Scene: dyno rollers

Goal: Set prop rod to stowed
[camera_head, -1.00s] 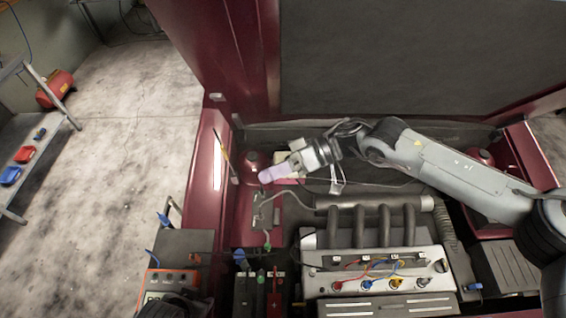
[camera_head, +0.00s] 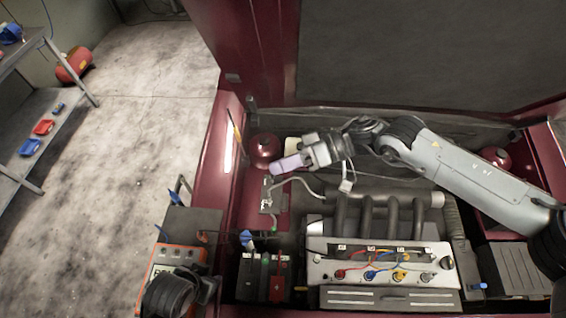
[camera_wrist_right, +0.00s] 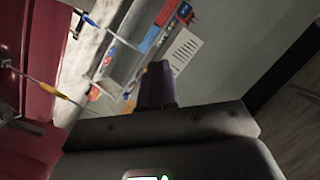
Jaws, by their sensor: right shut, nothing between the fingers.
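A thin rod with a yellow-orange section (camera_head: 238,138), which looks like the prop rod, stands tilted along the left inner edge of the engine bay. In the right wrist view the rod (camera_wrist_right: 48,88) crosses the left side, apart from the fingers. Where its ends rest is unclear. My right gripper (camera_head: 276,167) is shut and empty, with pale purple fingers pointing left beside the red dome, to the right of the rod. Its dark fingers (camera_wrist_right: 157,84) show in the right wrist view. My left gripper does not show; only a dark part of my left arm shows at the bottom left.
The raised hood (camera_head: 390,60) stands over the bay. The red dome (camera_head: 265,147) is near the right fingers. The engine (camera_head: 380,262), battery (camera_head: 262,275) and an orange meter (camera_head: 178,262) fill the front. Open floor (camera_head: 130,130) lies left of the car.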

